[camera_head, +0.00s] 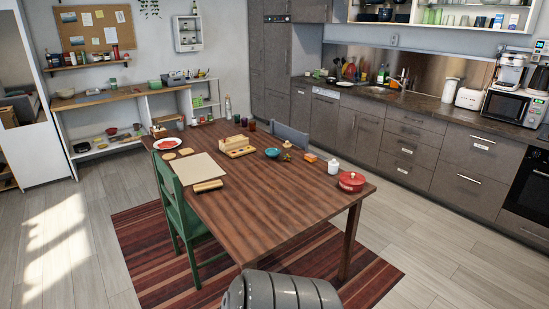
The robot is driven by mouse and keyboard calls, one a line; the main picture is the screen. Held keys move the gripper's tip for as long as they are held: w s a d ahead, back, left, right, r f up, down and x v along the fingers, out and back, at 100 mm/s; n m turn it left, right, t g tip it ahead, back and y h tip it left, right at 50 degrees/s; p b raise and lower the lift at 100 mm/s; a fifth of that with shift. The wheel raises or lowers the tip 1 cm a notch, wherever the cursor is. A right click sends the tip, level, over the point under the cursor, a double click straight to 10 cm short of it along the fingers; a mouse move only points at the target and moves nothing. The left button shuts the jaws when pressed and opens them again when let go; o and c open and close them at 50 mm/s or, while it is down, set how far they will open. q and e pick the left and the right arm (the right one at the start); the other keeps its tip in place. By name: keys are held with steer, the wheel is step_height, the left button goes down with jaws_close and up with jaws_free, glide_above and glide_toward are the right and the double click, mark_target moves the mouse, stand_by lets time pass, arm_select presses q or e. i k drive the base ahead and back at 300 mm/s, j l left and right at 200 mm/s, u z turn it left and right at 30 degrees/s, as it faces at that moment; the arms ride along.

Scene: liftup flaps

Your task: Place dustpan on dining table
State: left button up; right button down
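The brown wooden dining table (265,205) stands in the middle of the room on a striped rug. Its near end is bare, and several items lie toward its far part and right edge. I cannot make out a dustpan anywhere in the head view. Neither of my grippers shows in this view.
A green chair (176,205) stands at the table's left side and a grey chair (290,138) at its far right side. On the table are a cutting board (200,172), a red pot (351,181) and a white jar (333,166). Kitchen cabinets (400,135) line the right. Floor is open left.

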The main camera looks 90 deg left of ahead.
mark_target(231, 206)
steer(key=u, duration=0.8)
steer(key=j+u, duration=0.15)
steer(key=u, duration=0.35)
steer(key=i+j+u, duration=0.1)
steer(key=u, duration=0.4)
steer(key=i+j+u, duration=0.1)
steer(key=u, duration=0.35)
steer(key=i+j+u, duration=0.1)
steer(key=u, duration=0.4)
steer(key=i+u, duration=0.35)
steer(key=i, duration=0.3)
steer(key=i+u, duration=0.35)
steer(key=i, duration=0.3)
